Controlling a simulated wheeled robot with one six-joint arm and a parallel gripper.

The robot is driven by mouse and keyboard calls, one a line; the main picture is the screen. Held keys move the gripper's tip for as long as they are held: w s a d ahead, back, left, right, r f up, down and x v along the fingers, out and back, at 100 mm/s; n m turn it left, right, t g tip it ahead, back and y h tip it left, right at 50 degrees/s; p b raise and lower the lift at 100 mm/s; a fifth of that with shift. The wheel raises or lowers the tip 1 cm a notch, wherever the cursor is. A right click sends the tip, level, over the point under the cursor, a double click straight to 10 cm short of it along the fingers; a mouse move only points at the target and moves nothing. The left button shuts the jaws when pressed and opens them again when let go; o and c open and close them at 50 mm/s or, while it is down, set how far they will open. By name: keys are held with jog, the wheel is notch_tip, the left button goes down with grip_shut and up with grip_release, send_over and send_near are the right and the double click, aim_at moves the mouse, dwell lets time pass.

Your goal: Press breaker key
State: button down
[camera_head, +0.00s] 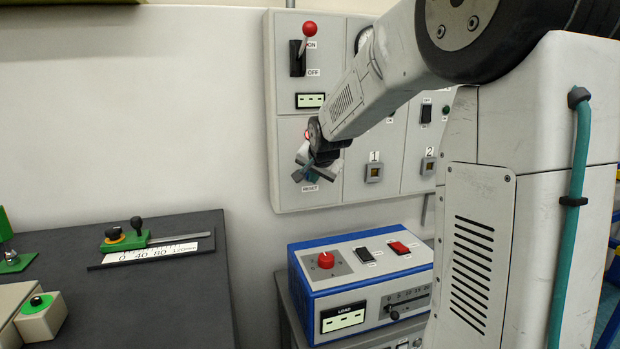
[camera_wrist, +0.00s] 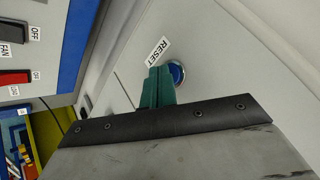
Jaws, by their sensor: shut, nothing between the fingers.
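No label reading "breaker" is legible. My gripper (camera_head: 307,172) is shut and empty, at the lower left of the grey wall panel (camera_head: 300,197), just above the RESET label (camera_head: 310,188). In the wrist view, its teal fingers (camera_wrist: 160,75) are together beside a round blue button (camera_wrist: 178,72) near the RESET label (camera_wrist: 157,52). They cover part of the button's edge; I cannot tell whether they touch it. In the head view the gripper hides the button.
A blue-and-white box (camera_head: 338,244) with a red knob and rocker switches stands below the panel. Square buttons 1 (camera_head: 374,173) and 2 (camera_head: 428,166) are right of my gripper. A dark table (camera_head: 180,290) with a green slider (camera_head: 125,237) is at left.

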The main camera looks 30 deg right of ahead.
jog(key=shift+w, duration=0.15)
dwell(0.4)
jog(key=shift+s+a, duration=0.15)
jog(key=shift+s, duration=0.65)
jog(key=s, duration=0.2)
jog(key=s+a, duration=0.1)
jog(key=s, duration=0.1)
jog(key=shift+s+a, duration=0.2)
jog(key=shift+s, duration=0.2)
jog(key=shift+s, duration=0.1)
dwell(0.5)
